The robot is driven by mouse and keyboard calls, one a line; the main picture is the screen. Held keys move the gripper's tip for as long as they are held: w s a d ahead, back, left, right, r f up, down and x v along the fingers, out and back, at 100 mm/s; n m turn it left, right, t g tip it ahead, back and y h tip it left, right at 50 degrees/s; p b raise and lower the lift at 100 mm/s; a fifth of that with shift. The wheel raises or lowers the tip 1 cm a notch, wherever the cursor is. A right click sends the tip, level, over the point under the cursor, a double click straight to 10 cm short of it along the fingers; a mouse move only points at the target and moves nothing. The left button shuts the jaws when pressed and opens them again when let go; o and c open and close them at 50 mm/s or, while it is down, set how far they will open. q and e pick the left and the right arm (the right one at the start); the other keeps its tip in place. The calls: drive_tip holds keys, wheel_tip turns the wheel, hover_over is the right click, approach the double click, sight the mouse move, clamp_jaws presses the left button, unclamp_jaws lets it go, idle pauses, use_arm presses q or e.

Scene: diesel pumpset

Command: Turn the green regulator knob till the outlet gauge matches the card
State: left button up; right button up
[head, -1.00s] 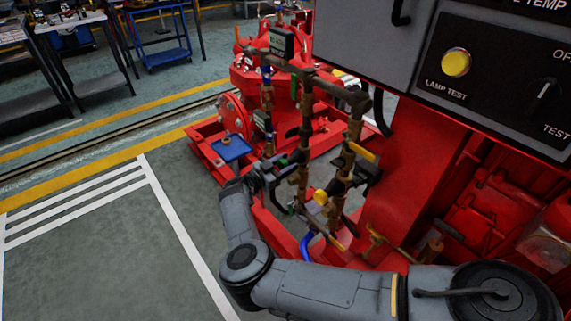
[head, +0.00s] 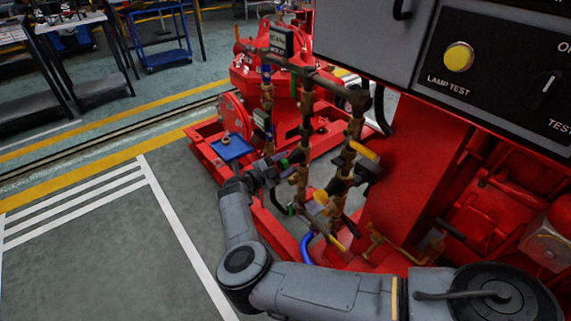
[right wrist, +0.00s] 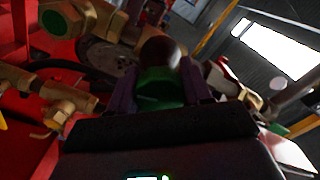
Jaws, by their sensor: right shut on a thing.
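The green regulator knob (head: 284,162) is on the brass pipework and is mostly covered by my right gripper (head: 277,166). In the right wrist view the green knob (right wrist: 160,88) sits between the two purple-grey fingers, and my right gripper (right wrist: 158,84) is shut on it. A dark rounded part stands just beyond the knob. A small dark sign or card (head: 281,40) is at the top of the pipework, its writing too small to read. I cannot make out the outlet gauge's face or needle. My left gripper is out of view.
Brass pipes with a yellow handle (head: 363,150) stand close right of my gripper. A blue tray (head: 232,148) lies on the red base to its left. A grey control panel (head: 495,75) hangs at the upper right. The floor (head: 90,250) at left is clear.

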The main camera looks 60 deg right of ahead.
drive_tip(key=shift+m, duration=0.3)
idle(0.4)
drive_tip(key=o, duration=1.1)
drive_tip(key=shift+c, duration=0.2)
